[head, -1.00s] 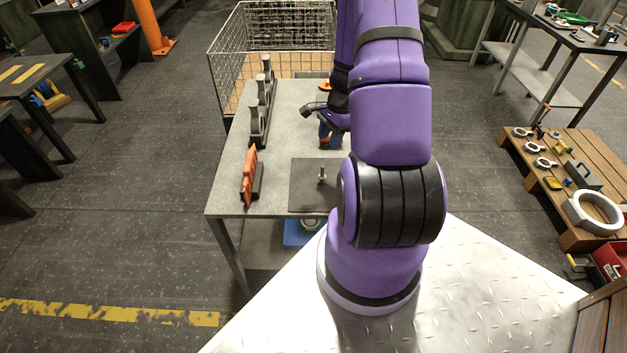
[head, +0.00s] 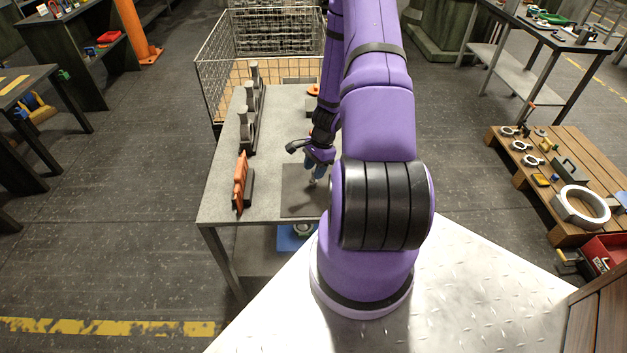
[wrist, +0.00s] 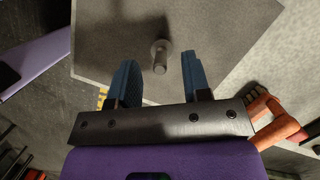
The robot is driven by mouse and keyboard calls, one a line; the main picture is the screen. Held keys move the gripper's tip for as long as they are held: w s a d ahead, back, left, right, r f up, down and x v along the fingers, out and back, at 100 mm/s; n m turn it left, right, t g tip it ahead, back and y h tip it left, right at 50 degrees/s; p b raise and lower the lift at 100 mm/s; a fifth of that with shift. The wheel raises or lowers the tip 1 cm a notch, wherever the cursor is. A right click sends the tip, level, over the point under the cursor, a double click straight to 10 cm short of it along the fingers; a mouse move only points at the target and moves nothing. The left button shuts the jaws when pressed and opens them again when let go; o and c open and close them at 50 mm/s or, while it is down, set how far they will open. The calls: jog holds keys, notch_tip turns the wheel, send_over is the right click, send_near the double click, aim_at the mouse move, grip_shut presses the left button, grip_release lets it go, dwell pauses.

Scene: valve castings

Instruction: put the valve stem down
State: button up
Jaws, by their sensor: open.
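The valve stem (wrist: 160,53), a small grey metal pin with a wider round end, stands on a dark grey mat (head: 293,203) on the table. In the wrist view the mat (wrist: 100,40) fills the upper middle. My gripper (wrist: 159,64) is open, with one blue finger on each side of the stem in this view and gaps on both sides. In the head view my gripper (head: 315,172) is low over the mat at the stem, which it largely hides. I cannot tell how far the fingertips reach down beside the stem.
The grey table (head: 222,190) carries an orange part in a dark holder (head: 241,183) and a rack of grey castings (head: 247,125) at left. A wire cage (head: 215,75) stands behind. A wooden pallet (head: 510,185) with rings and parts is at right.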

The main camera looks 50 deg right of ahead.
jog(key=shift+x, duration=0.8)
grip_shut()
jog(key=shift+r, duration=0.2)
